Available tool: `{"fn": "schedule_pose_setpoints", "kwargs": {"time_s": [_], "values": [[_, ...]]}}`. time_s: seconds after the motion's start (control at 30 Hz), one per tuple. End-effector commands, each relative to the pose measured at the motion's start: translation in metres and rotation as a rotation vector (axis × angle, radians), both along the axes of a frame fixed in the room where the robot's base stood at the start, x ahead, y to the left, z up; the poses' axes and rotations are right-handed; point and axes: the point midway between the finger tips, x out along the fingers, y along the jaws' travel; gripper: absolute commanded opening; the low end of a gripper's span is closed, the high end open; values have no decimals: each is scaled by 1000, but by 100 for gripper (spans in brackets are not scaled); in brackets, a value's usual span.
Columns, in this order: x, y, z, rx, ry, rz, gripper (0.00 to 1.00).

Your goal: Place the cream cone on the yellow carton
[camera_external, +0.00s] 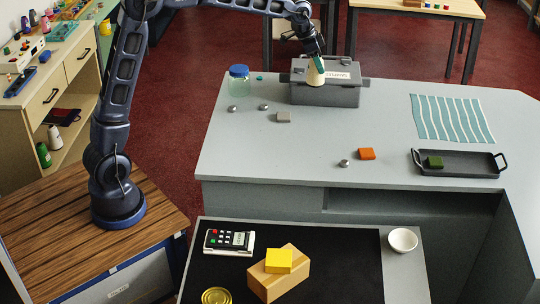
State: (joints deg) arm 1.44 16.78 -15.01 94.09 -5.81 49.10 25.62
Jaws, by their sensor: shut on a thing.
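The cream cone (315,77) is at my gripper (318,58), in front of or over the grey lidded box at the back of the counter. My gripper is shut on the cone near its narrow top, with the wide end down. I cannot tell whether the cone touches the grey box. The yellow carton (278,259) is a small bright yellow block lying on a tan box (270,287) on the black mat at the front. Its top is bare. My gripper is far behind it.
The grey box (325,97) stands by a blue-lidded jar (239,82). An orange block (366,154), a grey block (283,117) and metal balls lie around. A black tray (468,170) holds a green block. A keypad device (229,242), white bowl (402,240) and yellow tin (216,296) surround the tan box.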

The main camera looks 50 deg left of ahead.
Motion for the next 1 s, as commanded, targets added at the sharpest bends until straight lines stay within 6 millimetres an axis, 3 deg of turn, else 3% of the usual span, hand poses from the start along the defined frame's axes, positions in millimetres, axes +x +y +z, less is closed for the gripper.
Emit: {"fn": "schedule_pose_setpoints", "kwargs": {"time_s": [0.27, 0.5, 0.7, 1.0], "values": [[-60, -92, -7, -10, 8, -228, 20], [-126, -166, -14, -14, 12, -438, 20], [-188, -220, -19, -15, 12, -615, 20], [-293, -285, -28, -13, 9, -885, 20]]}}
